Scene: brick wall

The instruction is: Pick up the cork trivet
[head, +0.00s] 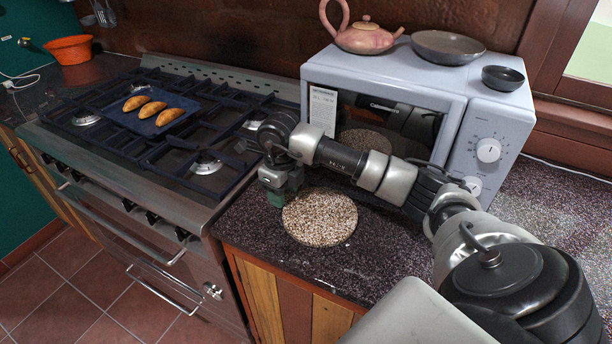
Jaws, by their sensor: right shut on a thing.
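The cork trivet (320,217) is a round, speckled tan disc at the counter's front, in front of the microwave. My right gripper (277,196) is at the trivet's left edge, pointing down, and is shut on it. The fingertips are small and partly hidden against the trivet's edge. I cannot tell whether the trivet lies on the counter or is slightly above it. My left gripper is not in view.
The microwave (470,120) stands behind, with a teapot (365,38), a pan (447,46) and a small bowl (503,78) on top. The stove (185,125) at left holds a blue tray (180,124) with several pastries. An orange bowl (70,50) stands far left.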

